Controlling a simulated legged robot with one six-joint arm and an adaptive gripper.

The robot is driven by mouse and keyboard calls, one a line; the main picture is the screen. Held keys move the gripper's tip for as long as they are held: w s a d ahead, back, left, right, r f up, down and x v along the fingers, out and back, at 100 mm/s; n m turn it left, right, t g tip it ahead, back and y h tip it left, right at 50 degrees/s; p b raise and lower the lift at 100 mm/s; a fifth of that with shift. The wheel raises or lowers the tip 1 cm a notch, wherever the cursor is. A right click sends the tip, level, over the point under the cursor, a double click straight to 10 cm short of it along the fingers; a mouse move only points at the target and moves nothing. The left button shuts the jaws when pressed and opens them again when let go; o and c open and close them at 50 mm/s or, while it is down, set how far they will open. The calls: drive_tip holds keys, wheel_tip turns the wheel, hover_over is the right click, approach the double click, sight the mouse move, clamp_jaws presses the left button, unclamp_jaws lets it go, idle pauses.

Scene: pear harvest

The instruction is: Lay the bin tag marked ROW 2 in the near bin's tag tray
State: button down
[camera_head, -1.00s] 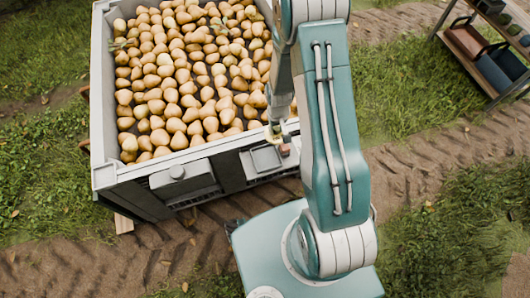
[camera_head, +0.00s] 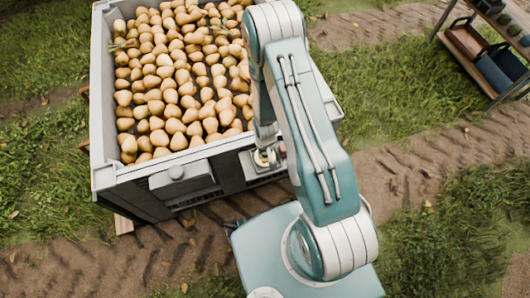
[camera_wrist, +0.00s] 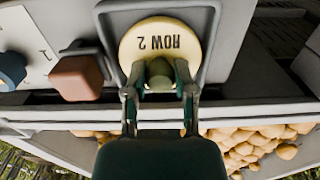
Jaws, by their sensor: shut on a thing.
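The bin tag marked ROW 2 (camera_wrist: 160,40) is a round cream disc with a stubby olive knob, its lettering upside down in the wrist view. My gripper (camera_wrist: 160,88) is shut on the knob. The tag lies within the outline of a grey rimmed tray (camera_wrist: 213,25) on the bin's front; I cannot tell whether it touches the tray floor. In the head view the tag (camera_head: 263,158) shows small below my arm at the near wall of the bin (camera_head: 99,110), and the tray is mostly hidden.
A reddish-brown block (camera_wrist: 77,78) and a blue knob (camera_wrist: 11,68) sit left of the tray, by a white marked panel (camera_wrist: 25,38). Pears (camera_head: 170,85) fill the bin. A grey box (camera_head: 182,180) is on its front. A shelf (camera_head: 490,50) stands at the far right.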

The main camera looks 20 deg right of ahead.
drive_tip(key=shift+d+f, duration=0.1)
drive_tip(key=shift+f, duration=0.15)
drive_tip(key=shift+c, duration=2.2)
unclamp_jaws()
drive_tip(key=shift+r, duration=0.1)
wheel_tip(320, 180, up, 33)
drive_tip(key=t, duration=0.3)
drive_tip(key=s+r+t, duration=0.2)
drive_tip(key=s+r, duration=1.2)
drive_tip(key=r, duration=0.2)
drive_tip(key=shift+r+t, duration=0.3)
drive_tip(key=shift+r, duration=0.05)
